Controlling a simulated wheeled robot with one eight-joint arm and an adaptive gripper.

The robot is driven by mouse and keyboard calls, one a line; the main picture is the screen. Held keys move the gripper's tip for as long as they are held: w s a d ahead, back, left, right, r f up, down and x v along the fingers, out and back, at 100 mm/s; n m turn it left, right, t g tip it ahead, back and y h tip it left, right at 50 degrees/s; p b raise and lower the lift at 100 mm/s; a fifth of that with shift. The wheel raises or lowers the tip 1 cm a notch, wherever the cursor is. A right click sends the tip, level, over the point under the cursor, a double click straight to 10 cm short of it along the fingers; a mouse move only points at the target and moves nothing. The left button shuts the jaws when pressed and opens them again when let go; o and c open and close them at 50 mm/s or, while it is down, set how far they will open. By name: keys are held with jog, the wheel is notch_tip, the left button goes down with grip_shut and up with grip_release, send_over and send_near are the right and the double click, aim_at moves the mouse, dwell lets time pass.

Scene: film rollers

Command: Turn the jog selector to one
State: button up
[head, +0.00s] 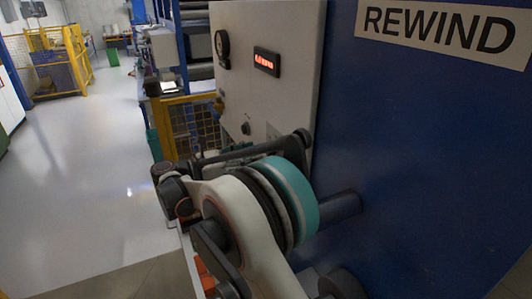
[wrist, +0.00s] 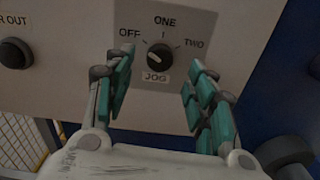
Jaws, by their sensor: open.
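The jog selector (wrist: 158,57) is a round black knob on a pale panel (wrist: 75,25) in the wrist view. OFF, ONE and TWO are printed around its top and JOG below it. Its pale pointer mark seems to point up and left, toward OFF. My gripper (wrist: 158,82) is open and empty, with teal-padded fingers on the left and right below the knob in the picture. The knob shows between and just above the fingertips, with no visible contact. In the head view my arm covers much of the lower panel, and I cannot clearly pick out the selector there.
A black button (wrist: 15,53) sits left of the selector. The panel also carries a gauge (head: 222,49) and a red-lit display (head: 267,61). A blue REWIND cabinet (head: 430,150) stands at the right. Yellow mesh fencing (head: 190,130) is beside the panel. The floor at left is clear.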

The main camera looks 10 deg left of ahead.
aim_at(267, 151)
jog(key=x, duration=0.5)
jog(key=shift+w+d, duration=0.2)
jog(key=shift+d, duration=0.1)
jog(key=shift+c, duration=0.2)
jog(key=c, duration=1)
